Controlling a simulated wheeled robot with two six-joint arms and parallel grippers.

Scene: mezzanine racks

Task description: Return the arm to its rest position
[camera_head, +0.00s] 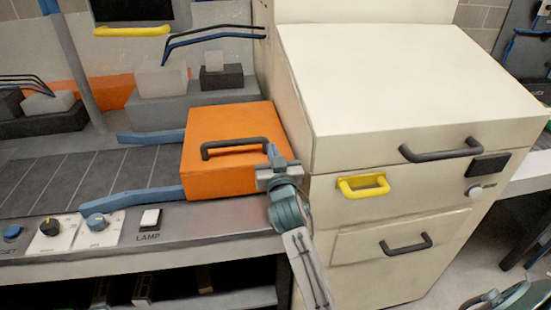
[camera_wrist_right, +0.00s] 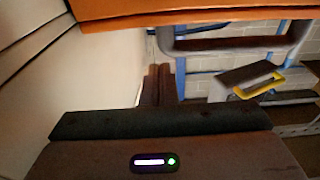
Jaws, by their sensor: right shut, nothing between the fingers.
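My right gripper (camera_head: 272,152) is shut and empty. In the head view it stands at the right front of an orange box (camera_head: 225,180), its tips close to the right end of the box's dark handle (camera_head: 235,144). I cannot tell whether it touches the handle. In the right wrist view the shut fingers (camera_wrist_right: 158,84) point away from the camera. The orange box's edge (camera_wrist_right: 190,14) crosses the top there, and a dark handle (camera_wrist_right: 235,42) lies right of the fingers. My left gripper is not in view.
A cream cabinet (camera_head: 400,80) with a yellow handle (camera_head: 363,187) and dark handles stands close on the right. A bench panel (camera_head: 180,235) with knobs and a LAMP switch (camera_head: 150,219) lies left of my arm. Open floor (camera_head: 480,240) shows at the right.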

